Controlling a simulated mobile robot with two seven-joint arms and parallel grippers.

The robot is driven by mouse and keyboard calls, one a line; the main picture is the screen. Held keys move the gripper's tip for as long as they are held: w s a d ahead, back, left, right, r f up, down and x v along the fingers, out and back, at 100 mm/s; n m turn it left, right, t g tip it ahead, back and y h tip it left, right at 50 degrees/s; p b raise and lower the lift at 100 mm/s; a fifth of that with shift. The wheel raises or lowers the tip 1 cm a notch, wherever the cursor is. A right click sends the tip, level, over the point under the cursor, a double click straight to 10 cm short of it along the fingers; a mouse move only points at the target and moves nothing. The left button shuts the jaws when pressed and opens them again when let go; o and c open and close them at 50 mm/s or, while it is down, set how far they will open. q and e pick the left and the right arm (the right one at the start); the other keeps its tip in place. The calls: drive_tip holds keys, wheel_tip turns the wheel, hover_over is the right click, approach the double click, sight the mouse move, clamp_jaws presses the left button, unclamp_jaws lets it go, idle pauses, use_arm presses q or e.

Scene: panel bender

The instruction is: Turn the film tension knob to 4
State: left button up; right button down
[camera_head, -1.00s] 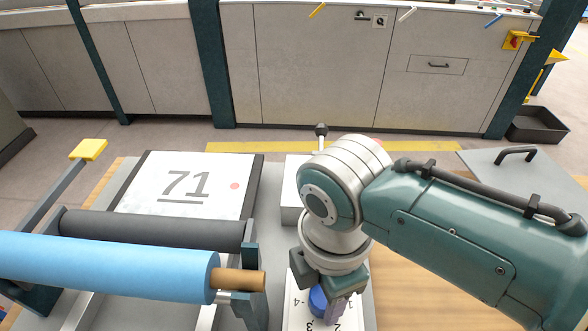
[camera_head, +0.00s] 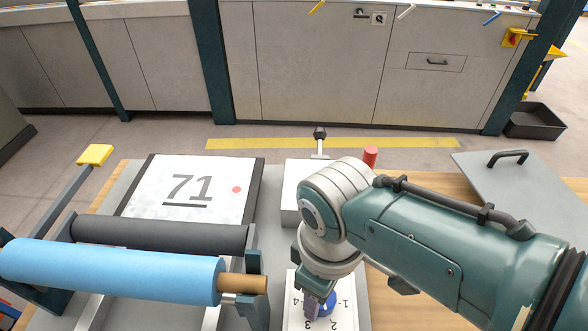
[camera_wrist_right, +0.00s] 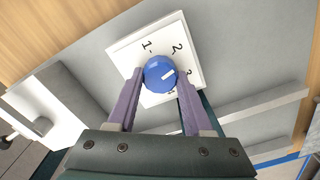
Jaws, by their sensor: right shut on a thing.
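The blue film tension knob (camera_head: 328,304) stands on a white dial plate (camera_head: 350,318) with printed numbers, at the bottom of the head view. It also shows in the right wrist view (camera_wrist_right: 158,72), between two purple fingers. My right gripper (camera_wrist_right: 160,78) is shut on the knob from both sides; in the head view its fingers (camera_head: 319,303) partly hide it. The knob's white mark points roughly toward the 3 in the wrist view. The 1 and 2 are clear there; the 4 is mostly hidden by a finger. My left gripper is not in view.
A blue film roll (camera_head: 110,271) and a dark roller (camera_head: 160,235) lie left of the dial. A grey-white box (camera_head: 292,195) with a black-knobbed lever (camera_head: 320,134) stands behind the dial. A red cylinder (camera_head: 370,157) and a grey plate with handle (camera_head: 510,185) are behind my right arm.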

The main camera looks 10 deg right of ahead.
drive_tip(key=m, duration=0.4)
drive_tip(key=shift+m+p, duration=0.3)
drive_tip(key=m, duration=0.5)
drive_tip(key=shift+d+m, duration=0.1)
drive_tip(key=shift+m, duration=0.2)
drive_tip(key=m, duration=0.5)
drive_tip(key=shift+p, duration=0.3)
drive_tip(key=m, duration=0.5)
drive_tip(key=shift+m, duration=0.3)
drive_tip(key=shift+c, duration=1.5)
unclamp_jaws()
drive_tip(key=shift+d, duration=0.1)
